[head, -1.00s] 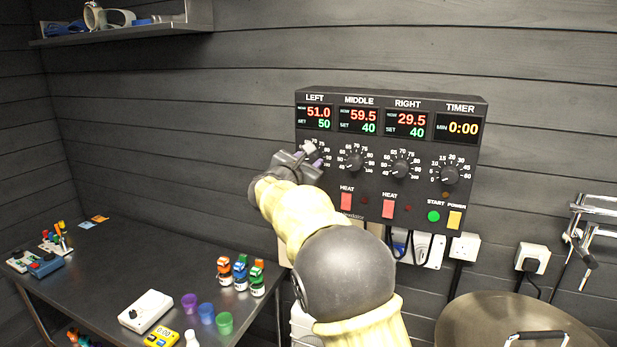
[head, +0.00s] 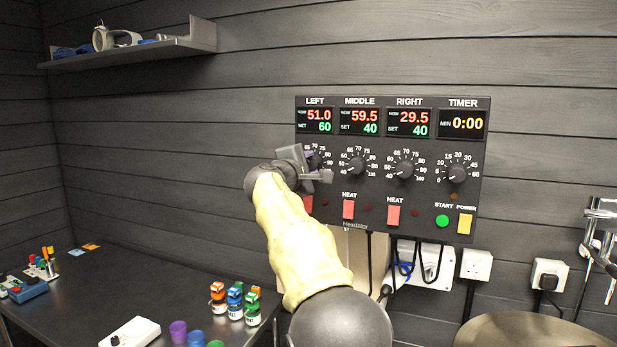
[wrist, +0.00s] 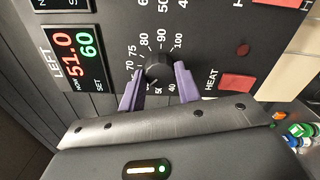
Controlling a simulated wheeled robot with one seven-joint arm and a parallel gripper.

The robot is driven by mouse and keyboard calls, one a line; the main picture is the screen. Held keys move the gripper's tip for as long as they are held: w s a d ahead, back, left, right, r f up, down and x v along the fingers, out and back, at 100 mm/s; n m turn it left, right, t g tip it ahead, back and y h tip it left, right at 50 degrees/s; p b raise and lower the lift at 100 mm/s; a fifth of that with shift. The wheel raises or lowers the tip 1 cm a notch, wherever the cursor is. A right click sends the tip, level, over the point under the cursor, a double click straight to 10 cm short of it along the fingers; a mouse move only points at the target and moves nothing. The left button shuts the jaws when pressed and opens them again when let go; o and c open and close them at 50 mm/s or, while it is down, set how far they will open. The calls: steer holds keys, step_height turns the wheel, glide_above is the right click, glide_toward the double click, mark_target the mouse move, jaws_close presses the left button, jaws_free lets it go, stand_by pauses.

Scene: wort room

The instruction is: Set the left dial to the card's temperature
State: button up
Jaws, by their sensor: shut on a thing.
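The control panel (head: 430,222) hangs on the dark wall. Its left display (head: 314,121) reads 51.0 NOW and 60 SET; it also shows in the wrist view (wrist: 70,57). My gripper (head: 312,164) is at the left dial, and its purple fingers (wrist: 157,88) are closed on either side of the black left dial (wrist: 157,68) in the wrist view. In the head view the gripper covers much of this dial. The dial's pointer is hard to read. No card with a legible temperature is in view.
The middle dial (head: 356,165) and right dial (head: 404,170) stand to the right, both displays set at 40. Red heat switches (head: 348,210) sit below. A dark table (head: 150,285) with bottles and cups is at lower left. A metal lid (head: 530,330) is at lower right.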

steer(key=shift+m+b, duration=0.75)
steer(key=shift+m, duration=0.85)
steer(key=o, duration=1)
